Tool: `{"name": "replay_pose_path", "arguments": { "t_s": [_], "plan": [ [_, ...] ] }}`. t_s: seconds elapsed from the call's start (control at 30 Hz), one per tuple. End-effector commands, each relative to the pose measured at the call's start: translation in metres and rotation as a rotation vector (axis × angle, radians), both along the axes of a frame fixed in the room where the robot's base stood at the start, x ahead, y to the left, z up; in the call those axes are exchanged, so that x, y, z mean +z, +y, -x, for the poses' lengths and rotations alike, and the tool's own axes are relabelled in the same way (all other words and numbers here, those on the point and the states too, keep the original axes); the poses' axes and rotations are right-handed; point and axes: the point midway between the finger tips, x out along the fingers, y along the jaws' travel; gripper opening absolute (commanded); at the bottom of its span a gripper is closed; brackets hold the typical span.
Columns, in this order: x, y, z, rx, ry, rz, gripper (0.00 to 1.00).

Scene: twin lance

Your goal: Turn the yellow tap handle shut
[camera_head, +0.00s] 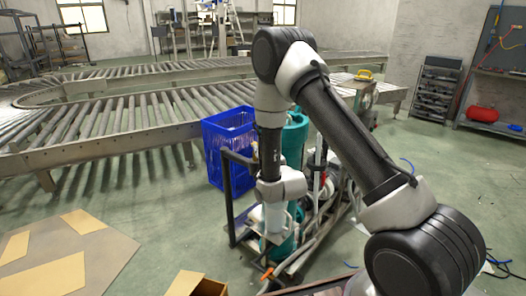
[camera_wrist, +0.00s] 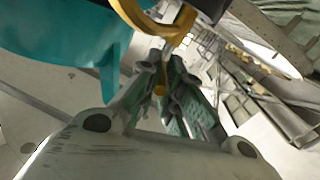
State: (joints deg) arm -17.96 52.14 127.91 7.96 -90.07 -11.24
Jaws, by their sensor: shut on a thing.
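In the wrist view a curved yellow bar (camera_wrist: 182,30), which looks like the yellow tap handle, comes down from the top to my fingertips. My gripper (camera_wrist: 164,62) is shut on it, with the dark finger links closed in from both sides. The exact contact is small and partly hidden. A teal body (camera_wrist: 70,38) is close on the upper left. In the head view my arm reaches down beside the teal cylinders (camera_head: 294,143) on a cart. My fingers and the handle cannot be made out there.
The cart's dark metal frame (camera_head: 229,201) surrounds the area under my wrist. A blue crate (camera_head: 226,149) stands just left of the cart. A roller conveyor (camera_head: 110,118) runs behind. Flattened cardboard (camera_head: 67,251) lies front left. Green floor on the right is mostly clear.

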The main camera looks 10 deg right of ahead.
Motion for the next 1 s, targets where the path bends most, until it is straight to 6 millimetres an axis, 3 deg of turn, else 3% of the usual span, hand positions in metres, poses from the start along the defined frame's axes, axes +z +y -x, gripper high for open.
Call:
{"name": "replay_pose_path", "arguments": {
  "t_s": [0.3,1.0],
  "plan": [
    [0.001,0.020,0.000,-0.293,-0.002,-0.003,0.00],
    [0.000,0.047,-0.015,-0.925,-0.001,-0.004,0.00]
  ]
}}
